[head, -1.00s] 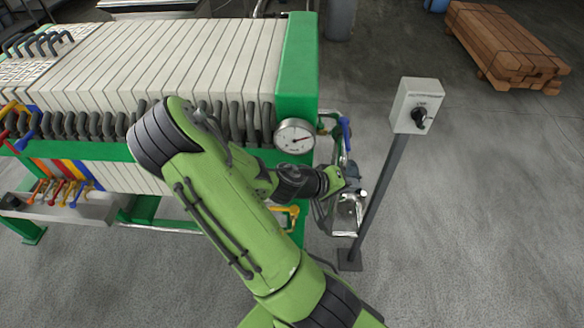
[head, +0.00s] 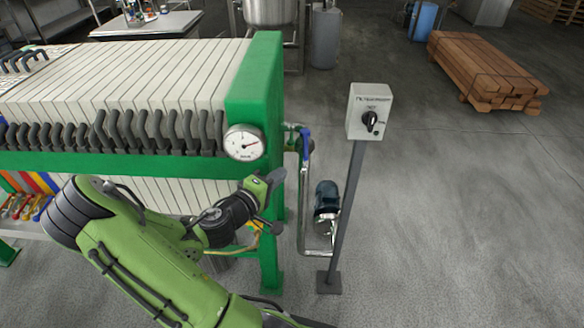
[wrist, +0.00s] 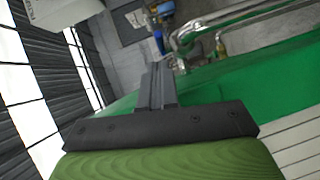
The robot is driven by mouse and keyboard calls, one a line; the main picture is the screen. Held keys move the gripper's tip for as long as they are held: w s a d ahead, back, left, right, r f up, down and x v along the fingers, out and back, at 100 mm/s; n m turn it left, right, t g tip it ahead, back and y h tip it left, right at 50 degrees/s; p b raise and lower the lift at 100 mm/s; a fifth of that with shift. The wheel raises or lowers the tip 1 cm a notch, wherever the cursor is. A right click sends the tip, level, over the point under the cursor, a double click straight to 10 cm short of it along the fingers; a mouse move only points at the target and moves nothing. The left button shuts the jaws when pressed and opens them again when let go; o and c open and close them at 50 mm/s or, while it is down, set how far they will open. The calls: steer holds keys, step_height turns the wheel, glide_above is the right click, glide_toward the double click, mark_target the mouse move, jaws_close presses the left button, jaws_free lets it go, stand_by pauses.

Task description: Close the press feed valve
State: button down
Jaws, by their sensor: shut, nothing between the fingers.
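A valve with a blue lever (head: 305,142) sits on the pipe at the right side of the press's green end frame (head: 268,110), just right of the pressure gauge. The lever hangs roughly along the upright pipe. I cannot read a label that names it as the press feed valve. My gripper (head: 272,180) is shut and empty, below the gauge and lower left of the blue lever, apart from it in the picture. In the wrist view my shut fingers (wrist: 158,88) show in front of the green frame, with a blue part (wrist: 158,40) beyond them that I cannot identify surely.
The round gauge (head: 244,143) is close above my gripper. A blue pump (head: 327,198) with pipes stands on the floor to the right. A switch box (head: 370,112) on a grey post (head: 343,220) stands in front of it. Open floor lies further right.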

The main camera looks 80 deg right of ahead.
glide_toward(305, 146)
steer(key=s+d+f, duration=0.1)
steer(key=s+d, duration=0.1)
steer(key=shift+a+f, duration=0.1)
steer(key=shift+f, duration=0.05)
